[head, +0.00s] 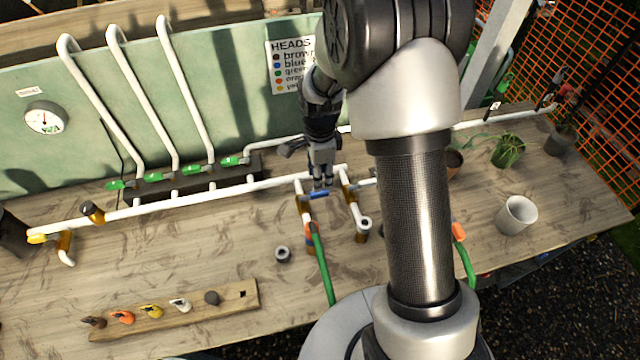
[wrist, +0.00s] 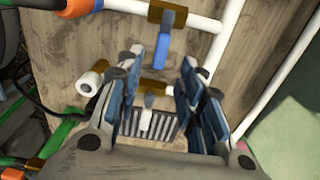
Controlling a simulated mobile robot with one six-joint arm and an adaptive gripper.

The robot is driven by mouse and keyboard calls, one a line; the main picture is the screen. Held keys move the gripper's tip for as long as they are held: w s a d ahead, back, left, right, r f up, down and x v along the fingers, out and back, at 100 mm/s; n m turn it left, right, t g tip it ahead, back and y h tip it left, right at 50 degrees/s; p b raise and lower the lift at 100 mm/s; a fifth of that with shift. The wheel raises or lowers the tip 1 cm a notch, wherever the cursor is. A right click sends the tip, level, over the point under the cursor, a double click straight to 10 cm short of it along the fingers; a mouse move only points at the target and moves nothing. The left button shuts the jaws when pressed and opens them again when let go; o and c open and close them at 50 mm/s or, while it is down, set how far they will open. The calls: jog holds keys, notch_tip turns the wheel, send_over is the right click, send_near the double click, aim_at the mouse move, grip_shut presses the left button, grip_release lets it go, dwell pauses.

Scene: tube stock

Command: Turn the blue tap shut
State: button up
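The blue tap (head: 319,195) is on a short branch below the long white pipe in the head view. In the wrist view its blue handle (wrist: 162,50) sticks out from a brass body (wrist: 167,14). The handle lies roughly across its branch pipe in both views. My gripper (head: 322,182) points down just above the handle in the head view. In the wrist view my gripper (wrist: 162,62) is open, its fingers apart with the handle beyond and between their tips. I see no clear contact. The fingers partly cover the bench around the second branch.
A green hose (head: 321,265) runs from an orange connector (head: 310,230) on the branch. A second brass and white branch (head: 352,205) stands close to the right. Green taps (head: 193,169) line the back left. A wooden rack (head: 190,310) of coloured heads lies in front.

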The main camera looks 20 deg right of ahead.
jog(key=shift+r, duration=2.7)
jog(key=s+a+r+n+t+b, duration=0.15)
jog(key=s+r+n+b, duration=0.25)
jog(key=s+r+n, duration=0.6)
jog(key=s+r+n+t+b, duration=0.2)
jog(key=s+n, duration=0.7)
jog(key=s, duration=0.5)
jog(key=shift+a+t+b, duration=0.3)
jog(key=shift+t+b, duration=0.15)
jog(key=shift+t, duration=0.1)
